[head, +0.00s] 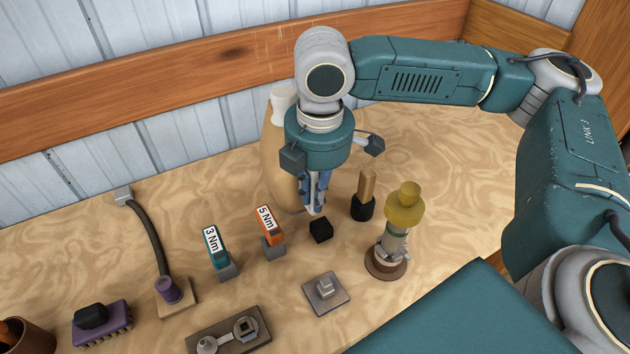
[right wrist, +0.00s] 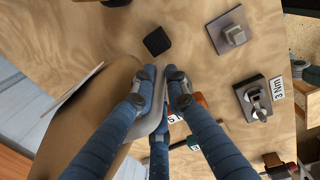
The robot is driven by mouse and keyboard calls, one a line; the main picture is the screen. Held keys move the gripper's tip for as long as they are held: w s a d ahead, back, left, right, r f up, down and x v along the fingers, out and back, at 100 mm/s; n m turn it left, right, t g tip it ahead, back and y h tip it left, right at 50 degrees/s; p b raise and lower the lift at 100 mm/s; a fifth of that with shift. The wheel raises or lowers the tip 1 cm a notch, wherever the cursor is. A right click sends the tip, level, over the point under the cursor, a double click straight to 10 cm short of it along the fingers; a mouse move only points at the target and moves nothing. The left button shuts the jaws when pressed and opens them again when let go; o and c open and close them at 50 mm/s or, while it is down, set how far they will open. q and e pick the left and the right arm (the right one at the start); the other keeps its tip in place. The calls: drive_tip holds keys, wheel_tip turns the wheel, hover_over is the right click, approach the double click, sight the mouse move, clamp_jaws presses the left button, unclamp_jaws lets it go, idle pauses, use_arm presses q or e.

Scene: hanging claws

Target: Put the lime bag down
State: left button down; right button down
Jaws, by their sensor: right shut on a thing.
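The lime bag (head: 271,150) appears to be the tall tan sack with a pale top, partly hidden behind my right gripper in the head view. In the right wrist view its tan side (right wrist: 92,112) fills the left, and its pale edge runs between the fingers. My right gripper (head: 314,207) points down with its blue fingers closed on that pale edge; the fingers also show in the right wrist view (right wrist: 164,80). The bag's base is close to the wooden table (head: 215,195), but I cannot tell whether it touches. My left gripper is not in view.
A black block (head: 321,230) and a wooden-handled tool (head: 364,197) stand close by. Orange (head: 270,230) and teal (head: 216,248) labelled tools stand left, a yellow-topped post (head: 395,225) right. A grey plate (head: 325,293) lies in front. The table's back left is fairly clear.

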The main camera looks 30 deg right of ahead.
wheel_tip(320, 180, down, 3)
drive_tip(key=shift+w+r, duration=0.1)
drive_tip(key=shift+f, duration=0.35)
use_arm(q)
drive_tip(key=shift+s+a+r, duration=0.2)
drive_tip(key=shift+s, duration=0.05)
use_arm(e)
drive_tip(key=shift+f, duration=0.1)
drive_tip(key=c, duration=1.7)
unclamp_jaws()
drive_tip(key=shift+s+a+f, duration=0.1)
drive_tip(key=shift+s+f, duration=0.05)
drive_tip(key=shift+s, duration=0.05)
drive_tip(key=shift+c, duration=0.2)
